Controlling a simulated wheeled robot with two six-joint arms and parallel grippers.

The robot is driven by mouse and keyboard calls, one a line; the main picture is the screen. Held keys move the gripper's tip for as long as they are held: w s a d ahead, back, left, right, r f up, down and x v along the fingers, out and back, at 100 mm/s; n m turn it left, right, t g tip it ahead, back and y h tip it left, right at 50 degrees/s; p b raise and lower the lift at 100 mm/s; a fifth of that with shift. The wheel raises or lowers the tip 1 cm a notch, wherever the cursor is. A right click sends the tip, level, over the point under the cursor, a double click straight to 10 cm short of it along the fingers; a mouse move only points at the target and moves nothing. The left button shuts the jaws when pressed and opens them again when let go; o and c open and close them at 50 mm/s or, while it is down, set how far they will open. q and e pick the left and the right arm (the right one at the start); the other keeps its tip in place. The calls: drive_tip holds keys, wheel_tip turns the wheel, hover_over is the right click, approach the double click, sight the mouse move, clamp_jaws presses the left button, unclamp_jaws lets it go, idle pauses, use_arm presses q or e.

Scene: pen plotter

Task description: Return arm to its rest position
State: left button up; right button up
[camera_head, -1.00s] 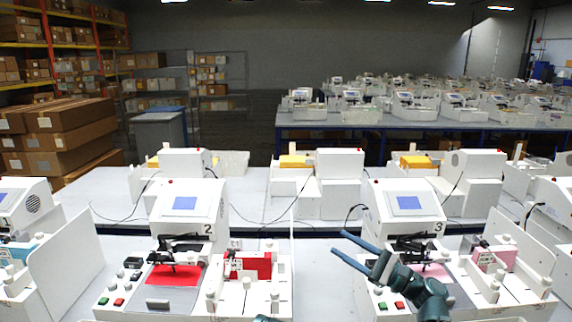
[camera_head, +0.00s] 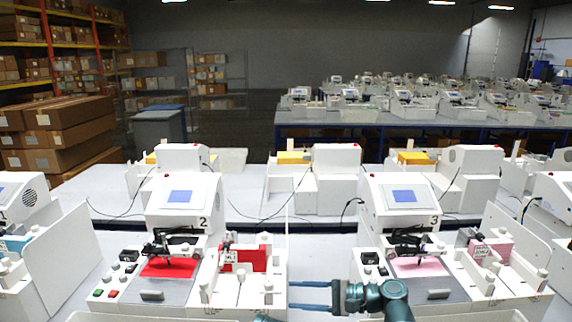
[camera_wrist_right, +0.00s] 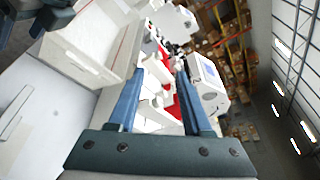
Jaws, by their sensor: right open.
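My right gripper (camera_head: 310,295) is open and empty in the head view, low in front of the gap between plotter 2 and plotter 3. Its two blue fingers point left, and its teal arm enters from the bottom right. In the right wrist view its fingers (camera_wrist_right: 158,100) are spread apart with nothing between them. Plotter 2 (camera_head: 184,195) has a red sheet (camera_head: 169,267) on its bed. Plotter 3 (camera_head: 403,197) has a pink sheet (camera_head: 418,266) on its bed. A small teal piece at the bottom edge may be my left arm; its gripper is not visible.
Red cards (camera_head: 246,258) stand in a holder beside plotter 2, and pink cards (camera_head: 490,249) in one beside plotter 3. White upright panels stand between stations. A white tray edge (camera_head: 150,316) runs along the bottom. The table between the two stations (camera_head: 318,255) is clear.

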drive_tip(key=s+a+f+n+g+h+b, duration=0.2)
drive_tip(key=s+f+n+h, duration=0.25)
drive_tip(key=f, duration=0.45)
drive_tip(key=s+a+f+n+g+h+b, duration=0.2)
drive_tip(key=s+f+n+g+h, duration=0.15)
drive_tip(key=s+f, duration=0.4)
drive_tip(key=s+d+f+n+t+h+b, duration=0.1)
drive_tip(key=s+d+f+n+h+b, duration=0.1)
drive_tip(key=d+f+n+h, duration=0.4)
drive_tip(key=shift+s+d+f+h+b, duration=0.15)
drive_tip(key=shift+s+f+h+b, duration=0.2)
drive_tip(key=shift+f+h, duration=1.05)
